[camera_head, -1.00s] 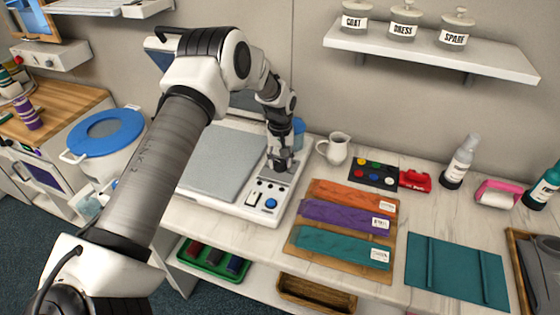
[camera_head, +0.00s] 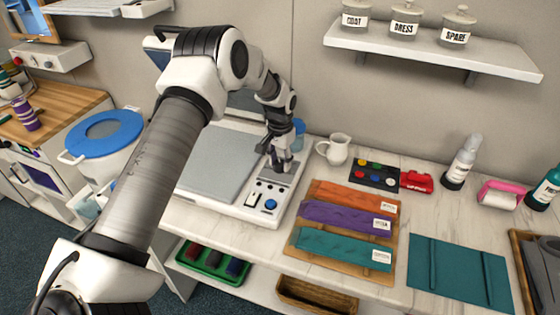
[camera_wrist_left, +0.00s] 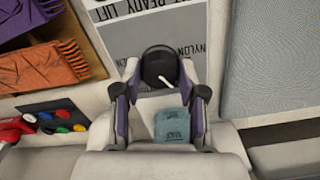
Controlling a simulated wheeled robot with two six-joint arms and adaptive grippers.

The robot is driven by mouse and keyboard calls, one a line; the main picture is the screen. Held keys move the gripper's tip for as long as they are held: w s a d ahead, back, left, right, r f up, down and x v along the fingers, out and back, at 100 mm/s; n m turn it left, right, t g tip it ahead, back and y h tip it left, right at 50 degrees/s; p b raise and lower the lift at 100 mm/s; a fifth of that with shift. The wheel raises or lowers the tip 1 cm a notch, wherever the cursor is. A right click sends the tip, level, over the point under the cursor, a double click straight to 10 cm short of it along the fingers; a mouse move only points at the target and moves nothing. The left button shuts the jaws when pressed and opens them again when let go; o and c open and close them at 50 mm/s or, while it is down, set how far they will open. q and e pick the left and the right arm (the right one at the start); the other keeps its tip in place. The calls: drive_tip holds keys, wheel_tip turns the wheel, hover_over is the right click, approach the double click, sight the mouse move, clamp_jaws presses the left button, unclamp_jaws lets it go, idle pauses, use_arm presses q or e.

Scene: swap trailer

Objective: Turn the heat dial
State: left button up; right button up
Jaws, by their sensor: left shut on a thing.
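The heat dial (camera_wrist_left: 158,66) is a round black knob with a white pointer mark, seen in the left wrist view on a grey printed panel (camera_wrist_left: 122,38). My left gripper (camera_wrist_left: 159,70) is shut on the dial, with one finger at each side of it. In the head view my left gripper (camera_head: 281,167) reaches down onto the back of the control panel (camera_head: 258,207) of the heat press, and it hides the dial there. The press's flat grey plate (camera_head: 215,165) lies to its left. My right gripper is not in view.
A white jug (camera_head: 337,149), a paint palette (camera_head: 374,175) and a board with folded orange, purple and teal cloths (camera_head: 345,218) stand to the right. A blue-lidded pot (camera_head: 104,132) is at left.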

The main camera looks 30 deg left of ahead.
sight(280, 163)
use_arm(q)
drive_tip(key=shift+s, duration=0.1)
idle(0.3)
drive_tip(key=o, duration=1.2)
drive_tip(key=shift+c, duration=0.2)
wheel_tip(280, 163, up, 12)
